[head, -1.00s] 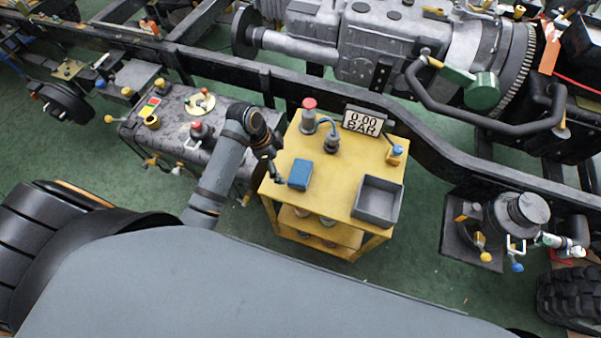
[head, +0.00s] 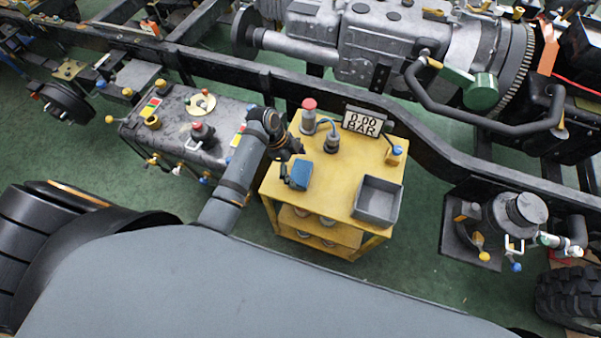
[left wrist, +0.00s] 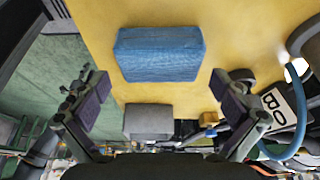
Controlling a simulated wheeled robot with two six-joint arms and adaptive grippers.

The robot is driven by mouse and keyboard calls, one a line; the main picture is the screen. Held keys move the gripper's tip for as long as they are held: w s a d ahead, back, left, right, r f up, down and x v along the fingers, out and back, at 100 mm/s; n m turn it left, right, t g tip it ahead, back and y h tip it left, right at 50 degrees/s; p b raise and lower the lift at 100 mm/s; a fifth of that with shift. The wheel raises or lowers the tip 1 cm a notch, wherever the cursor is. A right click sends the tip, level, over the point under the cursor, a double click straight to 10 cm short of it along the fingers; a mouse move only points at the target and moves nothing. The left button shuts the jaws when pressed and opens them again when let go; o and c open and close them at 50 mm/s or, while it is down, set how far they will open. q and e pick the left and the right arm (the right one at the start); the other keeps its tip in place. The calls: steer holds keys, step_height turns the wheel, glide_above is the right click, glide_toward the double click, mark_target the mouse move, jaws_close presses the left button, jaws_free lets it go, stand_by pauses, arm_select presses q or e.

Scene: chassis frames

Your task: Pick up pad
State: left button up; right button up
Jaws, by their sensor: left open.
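The pad (head: 301,174) is a small blue block lying on the top of the yellow cart (head: 330,185), near its left side. In the left wrist view the pad (left wrist: 160,54) lies beyond the fingertips, towards the top of the picture, roughly centred between them. My left gripper (head: 291,163) is open and empty at the pad's left and far edges, and partly covers it. In the left wrist view the two dark fingers (left wrist: 163,101) stand wide apart, and neither appears to touch the pad. My right gripper does not show.
A grey open tray (head: 377,201) sits at the cart's right front. A red-topped cylinder (head: 309,118), a fitting with a blue hose (head: 331,143) and a pressure display (head: 363,121) stand at the back. The cart's middle is clear.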

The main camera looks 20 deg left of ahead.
mark_target(301, 171)
arm_select(q)
steer(key=shift+x, duration=1.55)
steer(key=shift+r, duration=0.1)
steer(key=c, duration=0.8)
steer(key=shift+r, duration=0.5)
steer(key=s+r, duration=0.1)
steer(key=r, duration=0.1)
steer(key=s+a+r, duration=0.1)
steer(key=s+r, duration=0.1)
steer(key=r, duration=0.1)
steer(key=s+a+r, duration=0.1)
steer(key=r, duration=0.2)
steer(key=shift+s, duration=0.35)
steer(key=s+a+r, duration=0.3)
steer(key=s+r, duration=0.1)
steer(key=s, duration=0.4)
steer(key=shift+a, duration=0.15)
steer(key=shift+s, duration=0.15)
